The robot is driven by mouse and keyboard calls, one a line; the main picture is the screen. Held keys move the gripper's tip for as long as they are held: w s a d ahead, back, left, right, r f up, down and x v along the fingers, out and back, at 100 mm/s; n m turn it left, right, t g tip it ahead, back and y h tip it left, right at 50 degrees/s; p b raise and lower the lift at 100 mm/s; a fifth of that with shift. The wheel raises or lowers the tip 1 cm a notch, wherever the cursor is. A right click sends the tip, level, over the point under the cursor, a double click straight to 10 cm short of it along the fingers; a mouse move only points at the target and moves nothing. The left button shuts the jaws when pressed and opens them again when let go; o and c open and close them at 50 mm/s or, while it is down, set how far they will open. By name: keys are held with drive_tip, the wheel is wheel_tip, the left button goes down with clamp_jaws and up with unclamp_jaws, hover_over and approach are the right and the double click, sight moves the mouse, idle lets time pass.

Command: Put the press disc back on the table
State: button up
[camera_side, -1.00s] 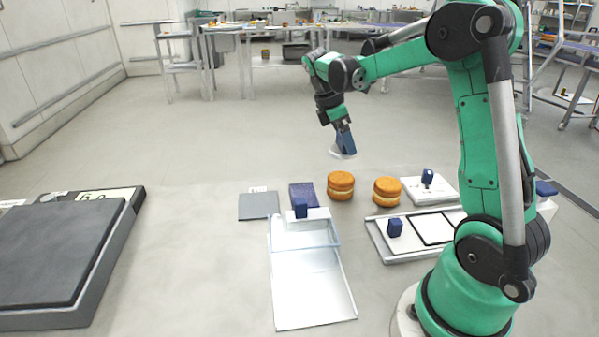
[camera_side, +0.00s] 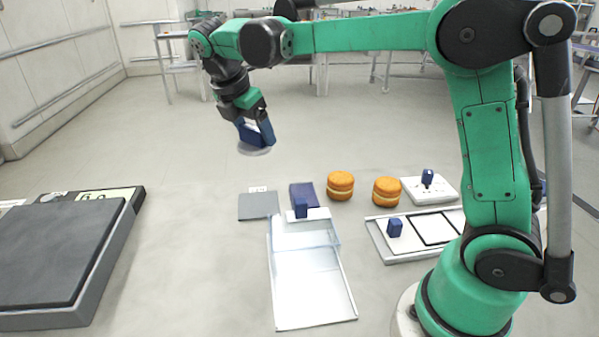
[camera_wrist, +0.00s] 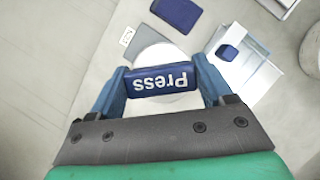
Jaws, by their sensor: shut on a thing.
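The press disc is a pale round plate with a blue block handle marked "Press". In the side view the press disc (camera_side: 254,150) hangs in the air above the table, slightly tilted, at the left of the filled rounds. My gripper (camera_side: 256,132) is shut on its blue handle. In the wrist view the blue handle (camera_wrist: 163,82) sits between the two fingers of my gripper (camera_wrist: 163,88), and part of the white disc shows behind it. The table (camera_side: 190,230) below is pale grey.
A grey pad (camera_side: 258,206) and a dark blue pad (camera_side: 302,192) lie below. A clear-walled tray (camera_side: 312,290) with a blue handle stands in front. Two filled rounds (camera_side: 340,185) (camera_side: 387,191) stand right. A dark-topped platform (camera_side: 55,250) is far left; table between is bare.

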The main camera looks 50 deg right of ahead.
drive_tip(key=a+r+n+t, duration=0.25)
drive_tip(key=a+n, duration=0.25)
drive_tip(key=a, duration=0.6)
drive_tip(key=shift+g, duration=0.25)
wheel_tip(320, 180, down, 19)
drive_tip(key=shift+a, duration=0.15)
drive_tip(key=shift+f, duration=0.1)
drive_tip(key=o, duration=1.3)
